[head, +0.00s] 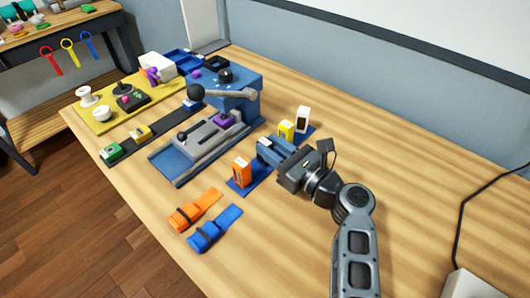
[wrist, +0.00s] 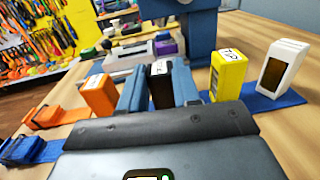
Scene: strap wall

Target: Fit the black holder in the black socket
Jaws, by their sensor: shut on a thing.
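The black holder (wrist: 162,90) is a small upright box with a white label on top. In the wrist view it stands between the two blue-grey fingers of my gripper (wrist: 158,78), which is shut on it. In the head view my gripper (head: 268,152) hides most of the holder. It is in the row of holders over the blue mat; I cannot tell whether the holder touches the mat. A black open square box (head: 216,63) at the back of the blue fixture may be the black socket; its inside is too small to make out.
An orange holder (head: 241,171) stands left of my gripper; a yellow holder (head: 286,131) and white holder (head: 303,119) stand right of it. The blue fixture (head: 245,88) and a grey sliding bed (head: 200,145) lie beyond. Straps (head: 215,229) lie in front.

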